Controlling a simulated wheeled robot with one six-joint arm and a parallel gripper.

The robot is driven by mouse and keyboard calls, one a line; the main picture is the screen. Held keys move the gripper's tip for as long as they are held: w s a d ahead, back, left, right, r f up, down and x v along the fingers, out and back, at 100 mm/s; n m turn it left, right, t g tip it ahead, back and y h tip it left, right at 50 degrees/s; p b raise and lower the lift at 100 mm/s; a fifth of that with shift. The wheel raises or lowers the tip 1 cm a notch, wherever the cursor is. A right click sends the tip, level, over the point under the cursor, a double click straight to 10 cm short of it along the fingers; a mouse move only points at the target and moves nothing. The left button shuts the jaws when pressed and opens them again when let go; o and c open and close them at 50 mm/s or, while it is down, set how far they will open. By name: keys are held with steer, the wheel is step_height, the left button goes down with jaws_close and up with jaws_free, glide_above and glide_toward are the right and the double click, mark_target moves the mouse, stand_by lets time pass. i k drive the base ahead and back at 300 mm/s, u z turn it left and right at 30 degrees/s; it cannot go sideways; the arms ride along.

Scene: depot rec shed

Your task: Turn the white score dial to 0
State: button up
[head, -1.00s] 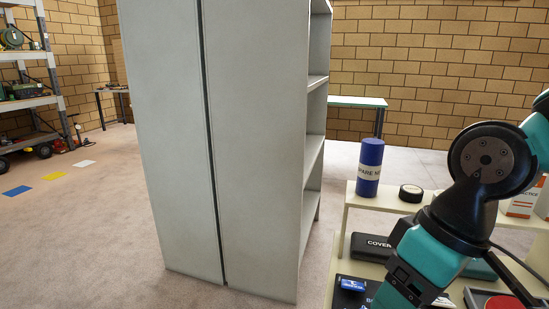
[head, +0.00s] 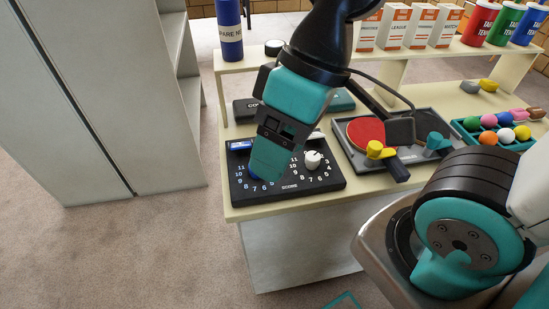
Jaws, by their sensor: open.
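The white score dial (head: 313,160) sits on the right half of a black scoreboard (head: 322,184) at the table's front left. White numbers ring it, and a dark pointer mark shows on it, but the exact reading is too small to tell. My gripper (head: 267,165) is open and points down over the left half of the scoreboard, left of the white dial and apart from it in the picture. It hides most of a blue dial (head: 254,177) and some left-hand numbers. Whether it touches anything is unclear.
Coloured balls (head: 489,121) fill a teal rack further right. A raised shelf (head: 400,48) holds boxes and cans. A grey cabinet (head: 75,90) stands left.

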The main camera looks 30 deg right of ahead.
mark_target(312, 159)
steer(key=u, duration=0.95)
steer(key=k, duration=0.9)
steer(key=z, duration=1)
steer(key=i, duration=0.45)
steer(key=u, duration=0.05)
